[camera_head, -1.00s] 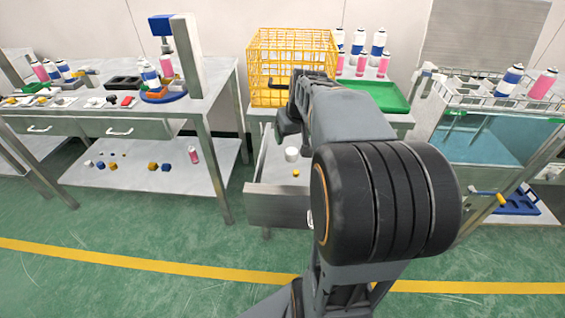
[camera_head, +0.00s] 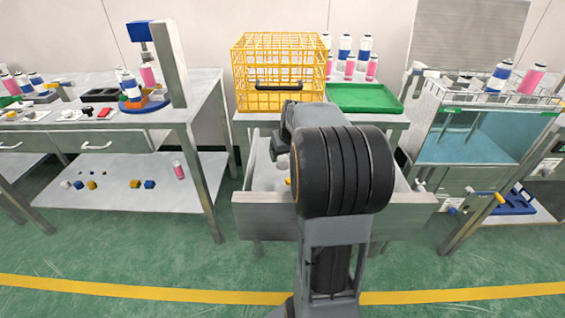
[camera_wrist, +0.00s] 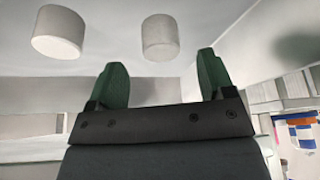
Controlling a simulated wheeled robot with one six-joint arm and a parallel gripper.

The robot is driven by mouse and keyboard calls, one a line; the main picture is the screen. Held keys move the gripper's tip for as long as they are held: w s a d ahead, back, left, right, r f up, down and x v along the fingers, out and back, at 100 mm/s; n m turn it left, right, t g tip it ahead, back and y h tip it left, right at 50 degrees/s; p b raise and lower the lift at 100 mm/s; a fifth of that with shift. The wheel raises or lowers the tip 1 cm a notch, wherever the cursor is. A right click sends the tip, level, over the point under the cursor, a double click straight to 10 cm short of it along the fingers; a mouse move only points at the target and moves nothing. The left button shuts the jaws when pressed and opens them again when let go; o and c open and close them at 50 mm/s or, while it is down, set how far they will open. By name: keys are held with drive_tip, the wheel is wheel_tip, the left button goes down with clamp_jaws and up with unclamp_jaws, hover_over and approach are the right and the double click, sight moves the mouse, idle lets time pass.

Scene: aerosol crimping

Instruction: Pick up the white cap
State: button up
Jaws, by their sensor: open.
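In the wrist view two white cylindrical caps show ahead of my gripper (camera_wrist: 162,80). One white cap (camera_wrist: 160,38) stands beyond the gap between the green fingertips, apart from them. A second white cap (camera_wrist: 58,32) is to the left, outside the fingers. My gripper is open, with nothing between its fingers. In the head view my gripper (camera_head: 281,146) is over the open drawer (camera_head: 258,216). A white cap (camera_head: 282,161) shows just below it, and my arm hides much of the drawer.
A yellow wire basket (camera_head: 282,75) and a green tray (camera_head: 366,98) stand on the table above the drawer. The drawer walls enclose the caps. A workbench (camera_head: 198,98) is to the left, and a glass tank (camera_head: 470,140) is to the right.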

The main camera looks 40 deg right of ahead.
sight(284, 160)
drive_tip(key=b+x, duration=0.2)
drive_tip(key=x, duration=0.3)
drive_tip(key=shift+s+f, duration=0.1)
drive_tip(key=c, duration=1)
drive_tip(key=shift+o, duration=0.2)
